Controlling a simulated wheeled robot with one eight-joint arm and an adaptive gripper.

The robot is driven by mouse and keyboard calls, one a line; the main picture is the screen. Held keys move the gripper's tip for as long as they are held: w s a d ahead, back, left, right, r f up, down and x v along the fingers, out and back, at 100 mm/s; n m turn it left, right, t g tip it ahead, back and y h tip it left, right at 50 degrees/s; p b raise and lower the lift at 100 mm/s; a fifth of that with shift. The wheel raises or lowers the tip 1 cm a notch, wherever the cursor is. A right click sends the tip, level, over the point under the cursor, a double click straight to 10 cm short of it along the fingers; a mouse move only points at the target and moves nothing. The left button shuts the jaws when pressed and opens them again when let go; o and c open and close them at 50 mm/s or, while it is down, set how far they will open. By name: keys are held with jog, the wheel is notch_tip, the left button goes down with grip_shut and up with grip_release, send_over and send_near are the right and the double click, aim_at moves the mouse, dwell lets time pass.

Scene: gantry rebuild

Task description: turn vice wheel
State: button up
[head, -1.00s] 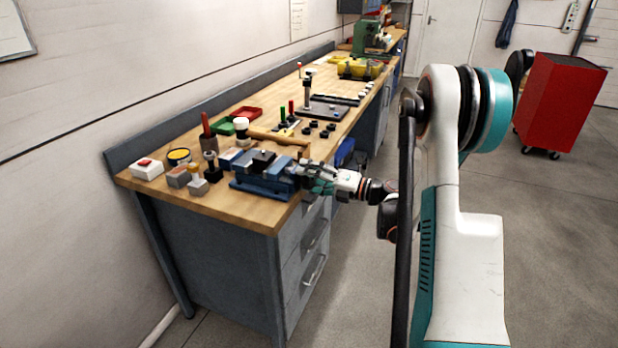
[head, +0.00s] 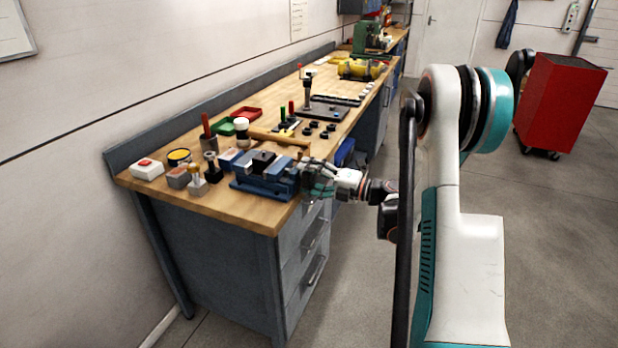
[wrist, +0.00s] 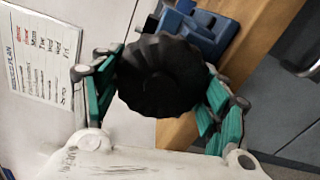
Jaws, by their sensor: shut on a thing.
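The blue bench vice (head: 265,180) is at the near end of the wooden workbench. In the wrist view, its ribbed black wheel (wrist: 158,82) fills the middle, with part of the blue vice body (wrist: 200,32) behind it. My gripper (head: 310,178) is at the vice's right end, beyond the bench's front edge. It is shut on the wheel, with one green-padded finger on each side in the wrist view (wrist: 165,75). In the head view the gripper hides most of the wheel.
Small blocks (head: 178,177), a red-button box (head: 147,169) and a yellow-topped tin (head: 179,156) stand left of the vice. A wooden-handled tool (head: 280,138) lies behind it. Drawers (head: 315,240) are below my gripper. The floor (head: 560,240) at right is open, with a red cabinet (head: 560,100) further back.

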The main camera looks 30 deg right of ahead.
jog(key=o, duration=1.1)
jog(key=shift+d, duration=0.1)
jog(key=v, duration=1.1)
jog(key=shift+s+d, duration=0.25)
jog(key=shift+s, duration=0.1)
